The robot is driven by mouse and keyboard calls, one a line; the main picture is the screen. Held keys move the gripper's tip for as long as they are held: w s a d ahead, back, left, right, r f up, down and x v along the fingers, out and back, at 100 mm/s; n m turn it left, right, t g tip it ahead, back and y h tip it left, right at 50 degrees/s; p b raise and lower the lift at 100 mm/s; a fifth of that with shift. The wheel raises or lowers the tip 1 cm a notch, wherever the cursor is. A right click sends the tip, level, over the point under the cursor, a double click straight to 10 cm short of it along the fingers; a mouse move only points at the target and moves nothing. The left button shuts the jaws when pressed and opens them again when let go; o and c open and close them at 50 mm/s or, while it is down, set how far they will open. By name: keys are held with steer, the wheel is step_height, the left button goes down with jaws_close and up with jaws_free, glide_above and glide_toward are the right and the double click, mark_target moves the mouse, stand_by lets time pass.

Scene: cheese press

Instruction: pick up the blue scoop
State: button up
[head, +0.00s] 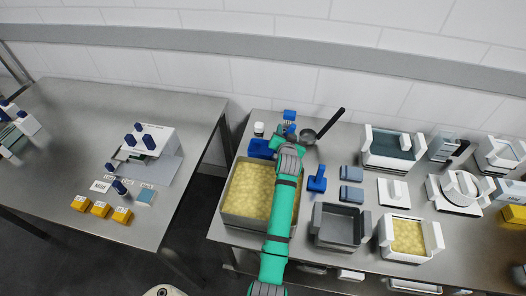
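My green arm reaches from the bottom over a tray of yellow curds (240,190). My gripper (289,130) is at its far end, near the back edge of the right table. It is small and partly covered by my wrist, so I cannot tell whether it is open or shut. A blue piece (261,148) that may be the blue scoop lies just left of my wrist, at the tray's back edge. Another blue piece with an upright handle (317,180) stands on the table to the right of my arm. I cannot tell for certain which is the scoop.
A ladle with a black handle (329,124) lies right of my gripper. A small blue object (290,115) is just behind it. A grey bin (340,227) and white moulds crowd the right. A gap of floor separates the left table (60,150).

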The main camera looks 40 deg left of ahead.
jaws_close()
steer(key=shift+r, duration=0.1)
